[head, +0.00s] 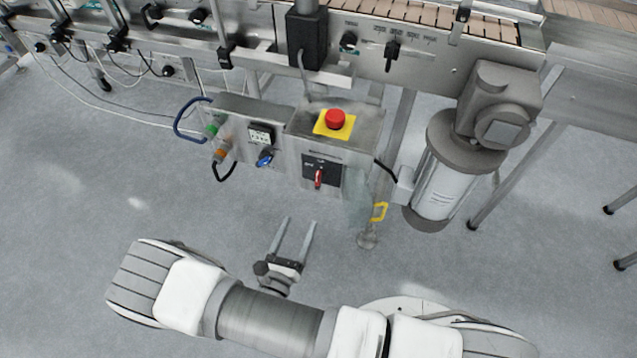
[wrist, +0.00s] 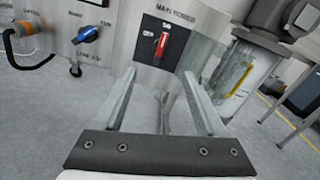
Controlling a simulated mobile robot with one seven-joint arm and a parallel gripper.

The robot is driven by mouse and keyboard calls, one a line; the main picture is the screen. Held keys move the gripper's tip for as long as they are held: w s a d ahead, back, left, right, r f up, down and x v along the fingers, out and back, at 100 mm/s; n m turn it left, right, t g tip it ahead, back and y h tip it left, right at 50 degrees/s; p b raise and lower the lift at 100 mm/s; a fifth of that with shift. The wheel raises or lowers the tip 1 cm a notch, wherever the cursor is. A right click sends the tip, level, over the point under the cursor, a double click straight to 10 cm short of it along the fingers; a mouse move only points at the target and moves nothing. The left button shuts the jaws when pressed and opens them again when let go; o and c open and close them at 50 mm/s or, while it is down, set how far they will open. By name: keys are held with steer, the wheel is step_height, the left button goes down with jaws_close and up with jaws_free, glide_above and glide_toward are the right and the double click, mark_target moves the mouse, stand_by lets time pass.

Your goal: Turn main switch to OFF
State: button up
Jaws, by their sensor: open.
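The main switch (head: 319,178) is a red handle on a black square plate, on the front of a grey metal control box (head: 345,150). In the wrist view the red handle (wrist: 161,45) stands near upright, slightly tilted, under lettering that reads "MAIN POWER" in part. My gripper (head: 298,222) is open and empty, below and in front of the box, with its two long fingers pointing toward it. In the wrist view my fingers (wrist: 158,80) spread on either side below the switch and do not touch it. Which position the handle marks is too small to tell.
A red emergency button (head: 335,119) on a yellow plate sits on top of the box. A blue knob (head: 265,159) and cables are to the left. A motor (head: 447,165) hangs at the right under the conveyor (head: 420,60). The floor in front is clear.

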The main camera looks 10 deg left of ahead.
mark_target(317, 183)
steer(key=w+b, duration=0.1)
steer(key=w, duration=0.3)
steer(key=w+b, duration=0.1)
steer(key=w, duration=0.4)
steer(key=w+d+b, duration=0.1)
steer(key=w, duration=0.4)
steer(key=shift+w+d, duration=0.1)
steer(key=shift+w, duration=0.05)
jaws_close()
